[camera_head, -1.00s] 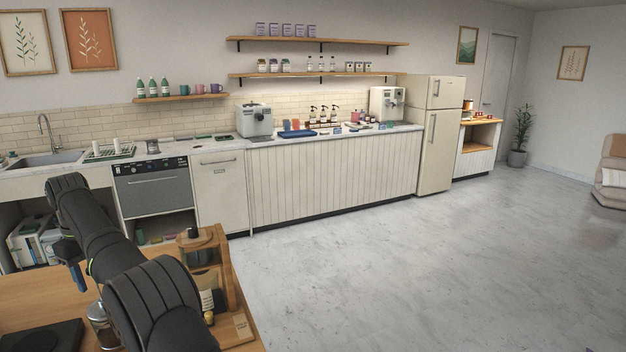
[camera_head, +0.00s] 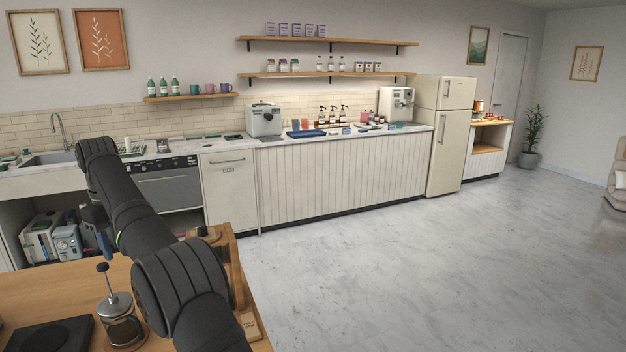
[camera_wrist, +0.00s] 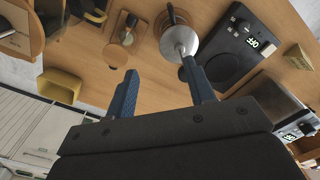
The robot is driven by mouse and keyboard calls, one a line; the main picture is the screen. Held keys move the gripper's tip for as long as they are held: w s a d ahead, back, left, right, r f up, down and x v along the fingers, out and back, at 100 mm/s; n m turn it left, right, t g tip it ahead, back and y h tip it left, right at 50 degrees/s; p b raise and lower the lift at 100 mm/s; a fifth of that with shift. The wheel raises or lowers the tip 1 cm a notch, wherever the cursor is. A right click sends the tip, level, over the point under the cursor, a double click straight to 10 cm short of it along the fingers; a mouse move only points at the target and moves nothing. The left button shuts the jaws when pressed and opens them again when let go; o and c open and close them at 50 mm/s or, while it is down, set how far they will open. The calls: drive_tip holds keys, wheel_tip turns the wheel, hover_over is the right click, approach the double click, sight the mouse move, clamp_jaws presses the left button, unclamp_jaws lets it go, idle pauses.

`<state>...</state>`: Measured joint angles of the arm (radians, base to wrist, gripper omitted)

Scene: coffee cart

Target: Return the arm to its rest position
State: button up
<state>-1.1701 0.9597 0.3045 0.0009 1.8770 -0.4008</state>
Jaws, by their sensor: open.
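My gripper (camera_wrist: 163,92) is open and empty in the wrist view, its two blue fingers spread apart above the wooden cart top (camera_wrist: 150,68). In the head view my black arm reaches up and left from the bottom centre, and part of the gripper (camera_head: 106,243) shows as a blue piece hanging below its far end. A French press (camera_head: 122,318) with a glass body and metal lid stands on the cart, left of my arm. It also shows in the wrist view (camera_wrist: 180,42), beyond the right finger, with no visible grip on it.
A black scale (camera_wrist: 232,48) with a lit display lies right of the press, and shows in the head view (camera_head: 50,336). A wooden stand (camera_head: 228,262) is partly hidden behind my arm. A yellow container (camera_wrist: 60,85) sits at left in the wrist view. Open floor lies to the right.

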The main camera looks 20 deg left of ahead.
sight(102, 265)
drive_tip(key=w+d+r, duration=0.4)
drive_tip(key=d, duration=0.1)
drive_tip(key=s+a+f, duration=0.2)
drive_tip(key=a, duration=0.1)
drive_tip(key=s+a+f, duration=0.5)
drive_tip(key=a+f, duration=0.1)
drive_tip(key=shift+s, duration=0.15)
drive_tip(key=shift+f, duration=1.55)
drive_tip(key=shift+r, duration=2.85)
drive_tip(key=w+d, duration=0.5)
drive_tip(key=d, duration=0.6)
drive_tip(key=shift+w+d+f, duration=0.3)
drive_tip(key=shift+d+f, duration=0.05)
drive_tip(key=shift+d, duration=0.05)
